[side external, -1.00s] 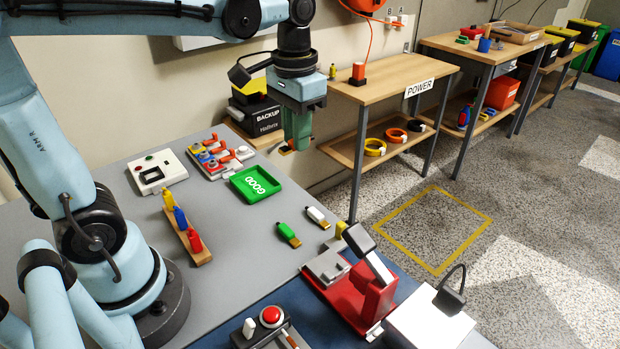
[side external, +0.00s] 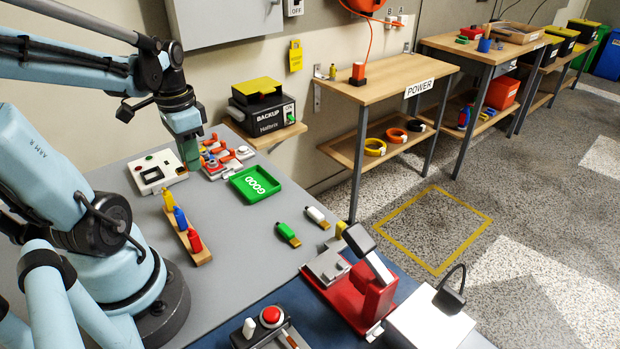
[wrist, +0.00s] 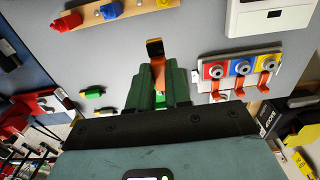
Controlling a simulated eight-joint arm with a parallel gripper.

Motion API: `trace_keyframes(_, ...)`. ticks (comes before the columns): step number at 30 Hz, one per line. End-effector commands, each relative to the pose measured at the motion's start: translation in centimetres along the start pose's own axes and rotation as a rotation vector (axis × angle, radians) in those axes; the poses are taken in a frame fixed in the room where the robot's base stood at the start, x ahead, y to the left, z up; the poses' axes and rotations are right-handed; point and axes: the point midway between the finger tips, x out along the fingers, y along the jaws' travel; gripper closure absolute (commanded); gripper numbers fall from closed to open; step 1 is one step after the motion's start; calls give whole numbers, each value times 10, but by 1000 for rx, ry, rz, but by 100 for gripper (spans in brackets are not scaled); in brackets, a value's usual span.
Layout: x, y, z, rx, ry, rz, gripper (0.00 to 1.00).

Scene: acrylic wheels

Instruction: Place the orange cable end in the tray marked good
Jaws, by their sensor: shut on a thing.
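My gripper (side external: 190,158) is above the back left of the grey table, to the left of the tray marked good. In the wrist view its green fingers (wrist: 160,92) are shut on the orange cable end (wrist: 158,72), whose dark tip points away from the fingers. In the side view I cannot make out the held cable end. The green tray marked good (side external: 240,190) lies flat on the table and looks empty. I cannot make it out in the wrist view.
A board with coloured blocks and orange leads (side external: 213,160) and a white device (side external: 150,176) stand close by my gripper. A wooden rack (side external: 200,256) holds yellow, blue and red pieces. Green (side external: 287,233) and white (side external: 317,215) cable ends lie right of the tray.

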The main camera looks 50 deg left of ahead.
Motion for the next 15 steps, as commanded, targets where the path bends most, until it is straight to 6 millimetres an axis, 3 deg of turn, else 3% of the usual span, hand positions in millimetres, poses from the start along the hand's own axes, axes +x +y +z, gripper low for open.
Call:
trace_keyframes(9, 38, -54, 33, -9, 0, 0, 100)
trace_keyframes(15, 55, -79, 48, -5, 0, 0, 100)
